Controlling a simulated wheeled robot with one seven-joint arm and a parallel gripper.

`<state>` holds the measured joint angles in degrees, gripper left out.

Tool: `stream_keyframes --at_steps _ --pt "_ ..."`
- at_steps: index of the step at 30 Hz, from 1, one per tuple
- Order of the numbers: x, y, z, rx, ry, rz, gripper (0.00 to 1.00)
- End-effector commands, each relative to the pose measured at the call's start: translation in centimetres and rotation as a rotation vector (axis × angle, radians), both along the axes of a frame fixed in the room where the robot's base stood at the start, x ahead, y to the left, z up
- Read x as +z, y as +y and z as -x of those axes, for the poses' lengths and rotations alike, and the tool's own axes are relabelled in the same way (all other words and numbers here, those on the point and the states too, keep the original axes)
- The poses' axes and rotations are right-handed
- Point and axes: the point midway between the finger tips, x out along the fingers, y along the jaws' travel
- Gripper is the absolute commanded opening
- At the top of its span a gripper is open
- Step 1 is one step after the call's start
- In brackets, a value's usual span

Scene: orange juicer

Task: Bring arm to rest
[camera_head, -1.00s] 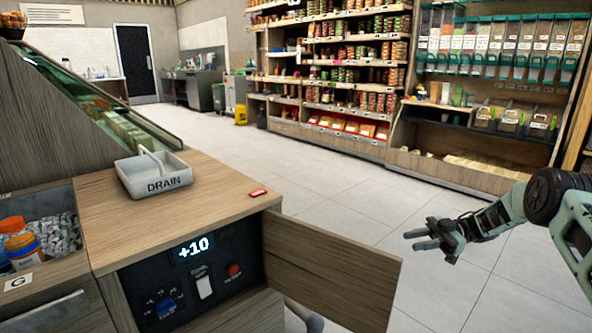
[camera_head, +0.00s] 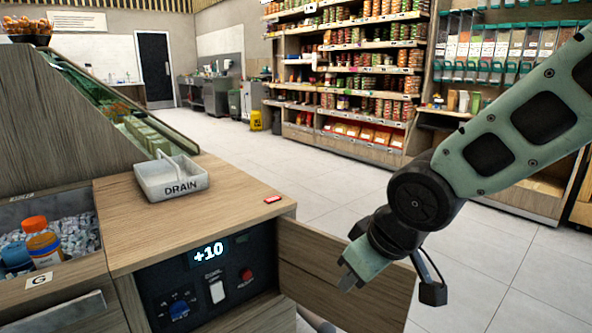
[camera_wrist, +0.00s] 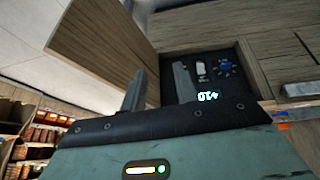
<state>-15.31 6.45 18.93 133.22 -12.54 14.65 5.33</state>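My arm crosses the right of the head view and bends down at the wrist. My gripper (camera_head: 352,277) hangs in front of the open wooden door of the counter (camera_head: 312,256). In the wrist view my gripper (camera_wrist: 159,82) has its two fingers apart with nothing between them. Beyond the fingers are the door (camera_wrist: 100,38) and the control panel (camera_wrist: 228,78). The head view hides the far side of the gripper, and I cannot tell its exact distance from the door.
The counter (camera_head: 215,218) carries a grey DRAIN tray (camera_head: 172,178) and a small red item (camera_head: 272,199). Its control panel (camera_head: 170,287) reads +10. A bin with bottles (camera_head: 42,243) is at the left. Stocked shelves (camera_head: 350,85) stand behind open tiled floor (camera_head: 300,160).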

Motion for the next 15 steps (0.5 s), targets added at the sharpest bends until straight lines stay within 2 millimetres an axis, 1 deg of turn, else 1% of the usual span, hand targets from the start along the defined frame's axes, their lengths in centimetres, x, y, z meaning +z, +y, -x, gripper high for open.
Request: stream_keyframes --at_steps 1,3,6,8,9,11,12,13,15 --pt "-0.3 -0.5 2.9 0.000 0.055 0.031 0.30" --pt "-0.8 -1.2 6.5 -0.006 0.132 0.069 0.30" --pt "-1.3 -2.4 11.0 -0.011 0.230 0.114 0.30" --pt "-1.5 -3.0 13.5 -0.010 0.284 0.138 0.30" --pt "-1.6 -3.5 15.1 -0.011 0.320 0.154 0.30" --pt "-1.8 -4.2 17.4 -0.009 0.371 0.175 0.30" --pt "-1.9 -4.6 18.9 -0.009 0.405 0.190 0.30" --pt "-0.4 -4.5 18.6 -0.012 0.403 0.186 0.30" --pt "1.2 -4.5 18.4 -0.012 0.400 0.185 0.30"
